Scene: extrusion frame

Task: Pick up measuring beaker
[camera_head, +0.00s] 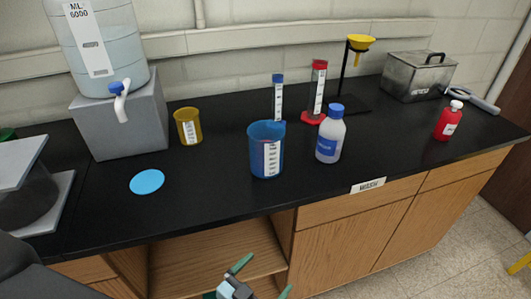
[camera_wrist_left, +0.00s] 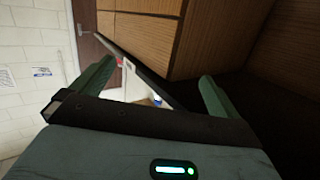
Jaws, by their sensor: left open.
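A blue measuring beaker (camera_head: 266,150) with a white scale label stands upright near the middle of the black counter in the head view. A smaller yellow beaker (camera_head: 188,126), also with a scale label, stands farther back to its left. My left gripper (camera_head: 262,279) is low in front of the cabinet, below the counter edge. Its green fingers are apart with nothing between them, and both fingers also show in the left wrist view (camera_wrist_left: 150,90). It is clear of both beakers. My right gripper is in neither view.
A white bottle with a blue cap (camera_head: 330,136) stands close right of the blue beaker. Graduated cylinders (camera_head: 318,90) stand behind. A water container (camera_head: 100,45) on a grey block (camera_head: 120,122) is at left. A flat blue disc (camera_head: 147,181) lies on the counter, and a red bottle (camera_head: 448,122) stands right.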

